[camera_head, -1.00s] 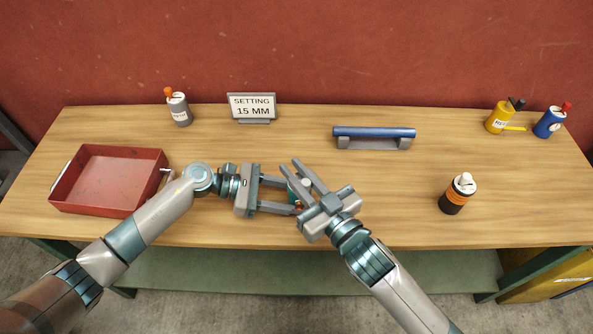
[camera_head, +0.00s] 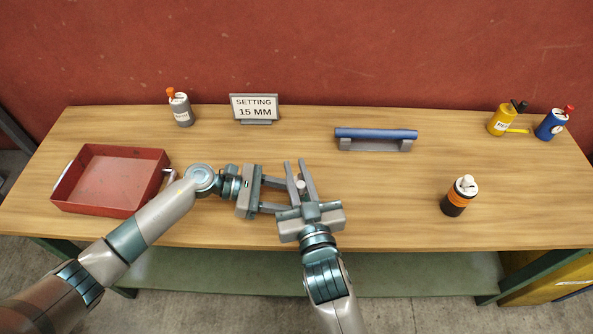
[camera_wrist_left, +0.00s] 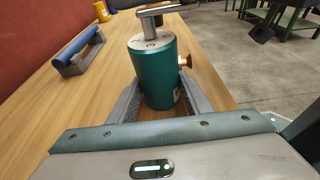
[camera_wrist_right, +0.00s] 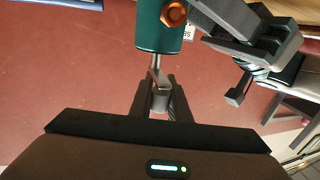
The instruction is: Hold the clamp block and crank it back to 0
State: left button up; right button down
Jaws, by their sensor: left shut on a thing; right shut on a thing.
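The clamp block is a dark green upright cylinder (camera_wrist_left: 152,70) with marks on its top, an orange-brown screw on its side and a silver crank (camera_wrist_left: 155,16) on top. My left gripper (camera_head: 287,197) is shut on the block from the left, one finger on each side in the left wrist view. My right gripper (camera_head: 296,165) is shut on the crank's handle (camera_wrist_right: 160,97), with the block (camera_wrist_right: 158,28) just beyond it in the right wrist view. In the head view the fingers hide most of the block. The scale reading is too small to tell.
A sign (camera_head: 254,106) reads "SETTING 15 MM" at the back. A red tray (camera_head: 105,208) stands at the left. A blue bar on a grey holder (camera_head: 375,138) lies at the back. An orange-black bottle (camera_head: 458,197) stands at the right. Several small containers stand along the back.

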dwell(0.3)
jog(key=c, duration=1.7)
grip_release()
jog(key=shift+o, duration=0.2)
jog(key=shift+n+g+y, duration=0.5)
jog(key=shift+n+y, duration=0.6)
jog(key=shift+y, duration=0.5)
jog(key=shift+s+d+n+g+y, duration=0.1)
jog(key=shift+n+g+y, duration=0.55)
jog(key=shift+y, duration=0.35)
